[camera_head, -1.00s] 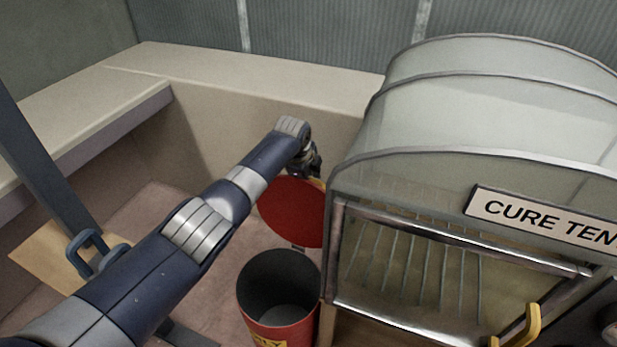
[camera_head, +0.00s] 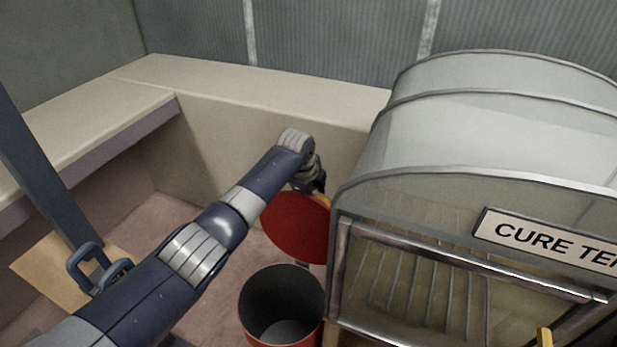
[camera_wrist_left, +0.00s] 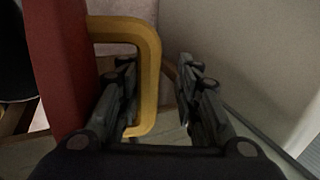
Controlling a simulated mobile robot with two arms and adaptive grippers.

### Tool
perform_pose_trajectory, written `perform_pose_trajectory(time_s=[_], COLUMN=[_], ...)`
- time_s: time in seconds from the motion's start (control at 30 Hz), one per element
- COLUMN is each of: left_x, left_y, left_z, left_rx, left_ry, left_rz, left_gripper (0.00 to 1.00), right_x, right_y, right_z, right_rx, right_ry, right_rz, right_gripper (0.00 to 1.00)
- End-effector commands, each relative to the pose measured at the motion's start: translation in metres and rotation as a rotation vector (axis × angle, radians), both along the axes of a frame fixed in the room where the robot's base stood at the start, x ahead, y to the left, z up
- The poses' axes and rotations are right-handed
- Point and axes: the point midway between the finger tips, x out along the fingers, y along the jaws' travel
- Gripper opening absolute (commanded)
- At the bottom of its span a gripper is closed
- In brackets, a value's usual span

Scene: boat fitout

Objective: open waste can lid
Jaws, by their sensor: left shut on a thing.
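The red waste can (camera_head: 283,343) stands on the floor left of the cure tent, its dark mouth uncovered and its lower part cut off by the frame. Its round red lid (camera_head: 295,228) is raised, tilted up steeply behind the mouth. My left gripper (camera_head: 318,187) is at the lid's upper edge. In the left wrist view, my left gripper (camera_wrist_left: 156,72) is shut on the lid's yellow handle (camera_wrist_left: 148,70), whose outer bar lies between the fingers. The red lid (camera_wrist_left: 62,70) shows edge-on at left there. My right gripper is not in view.
The cure tent (camera_head: 470,130), with a metal-framed clear front, stands close right of the can and my left gripper. A pale bench (camera_head: 250,85) runs along the back wall. A dark post (camera_head: 45,170) and a wooden board (camera_head: 50,275) are at left.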

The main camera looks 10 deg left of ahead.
Motion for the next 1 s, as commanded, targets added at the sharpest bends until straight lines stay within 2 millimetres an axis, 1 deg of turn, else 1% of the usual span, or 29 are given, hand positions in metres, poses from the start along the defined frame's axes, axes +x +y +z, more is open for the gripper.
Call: perform_pose_trajectory(time_s=[0.03,0.27,0.3,0.5,0.7,1.0], left_x=[0.004,-0.007,-0.010,-0.024,-0.033,-0.035], left_y=[-0.001,0.003,0.004,0.008,0.010,0.011], left_z=[0.016,0.049,0.056,0.080,0.094,0.095], left_rx=[-0.006,-0.009,-0.009,-0.007,-0.005,-0.004], left_ry=[-0.026,-0.034,-0.035,-0.026,-0.020,-0.016], left_rz=[-0.003,-0.001,-0.001,-0.001,-0.001,-0.002], left_gripper=[0.23,0.23,0.23,0.23,0.23,0.23], right_x=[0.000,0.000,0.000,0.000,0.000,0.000], right_y=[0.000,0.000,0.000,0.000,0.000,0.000], right_z=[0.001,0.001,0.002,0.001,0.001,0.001], right_rx=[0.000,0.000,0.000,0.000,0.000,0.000], right_ry=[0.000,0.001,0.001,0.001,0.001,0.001], right_rz=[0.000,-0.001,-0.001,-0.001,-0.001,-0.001], right_gripper=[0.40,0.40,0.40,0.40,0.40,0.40])
